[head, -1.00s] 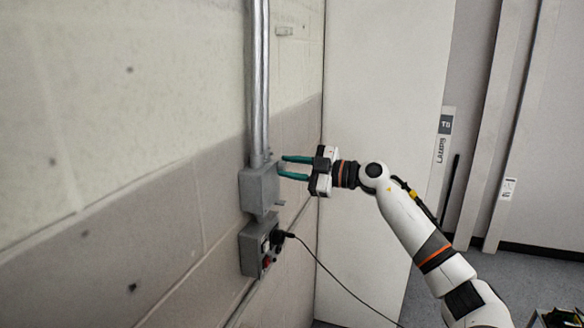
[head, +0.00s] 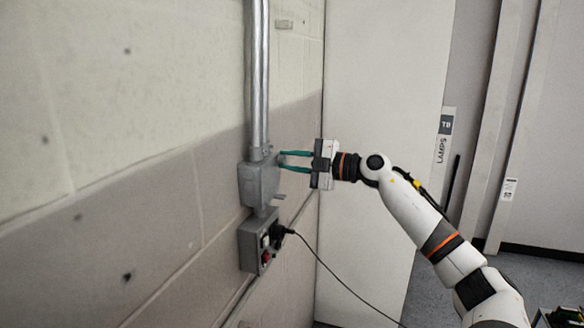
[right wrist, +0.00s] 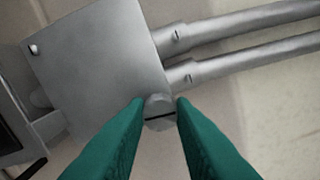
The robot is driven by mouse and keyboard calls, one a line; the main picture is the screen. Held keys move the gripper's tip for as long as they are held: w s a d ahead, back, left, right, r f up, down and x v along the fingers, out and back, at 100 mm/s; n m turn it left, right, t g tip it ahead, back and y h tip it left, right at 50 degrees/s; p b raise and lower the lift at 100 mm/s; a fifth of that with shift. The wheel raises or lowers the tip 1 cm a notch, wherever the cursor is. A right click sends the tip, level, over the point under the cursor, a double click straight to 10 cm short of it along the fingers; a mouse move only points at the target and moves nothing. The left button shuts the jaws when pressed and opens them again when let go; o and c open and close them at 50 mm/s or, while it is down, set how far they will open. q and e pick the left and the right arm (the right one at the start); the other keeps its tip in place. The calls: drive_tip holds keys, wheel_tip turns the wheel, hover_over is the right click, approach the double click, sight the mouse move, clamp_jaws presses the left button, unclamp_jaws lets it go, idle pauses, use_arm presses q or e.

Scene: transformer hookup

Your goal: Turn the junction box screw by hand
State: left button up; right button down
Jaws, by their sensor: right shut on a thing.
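The grey junction box (head: 258,184) is on the wall at the foot of the metal conduits. It also fills the upper left of the right wrist view (right wrist: 95,62). The screw (right wrist: 160,111) has a round, slotted head and sits at the box's edge, beside a conduit fitting. My right gripper (head: 281,161) reaches in from the right, with its green fingers at the box's right side. In the right wrist view, the fingertips lie on either side of the screw head and are shut on it. My left gripper is not in view.
Two metal conduits (head: 258,75) run up from the box. A grey socket box (head: 250,245) with a black plug and a red part is just below, and its black cable (head: 340,280) hangs down to the right. A pale door-like panel (head: 375,100) stands behind my right arm.

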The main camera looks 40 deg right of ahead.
drive_tip(key=n+b, duration=0.2)
drive_tip(key=n, duration=0.1)
drive_tip(key=shift+f+n, duration=0.15)
drive_tip(key=shift+n, duration=0.25)
drive_tip(key=n+b, duration=0.1)
drive_tip(key=n, duration=0.2)
drive_tip(key=shift+n, duration=0.3)
drive_tip(key=n+b, duration=0.2)
drive_tip(key=n, duration=0.1)
drive_tip(key=shift+n, duration=0.4)
drive_tip(key=n+b, duration=0.1)
drive_tip(key=n, duration=0.2)
drive_tip(key=shift+f+n, duration=0.1)
drive_tip(key=shift+n, duration=0.2)
drive_tip(key=n+b, duration=0.1)
drive_tip(key=n, duration=0.2)
drive_tip(key=shift+n+b, duration=0.3)
drive_tip(key=n+b, duration=0.1)
drive_tip(key=n, duration=0.2)
drive_tip(key=shift+n, duration=0.3)
drive_tip(key=n+b, duration=0.1)
drive_tip(key=n, duration=0.3)
drive_tip(key=shift+n+b, duration=0.55)
drive_tip(key=shift+n, duration=0.85)
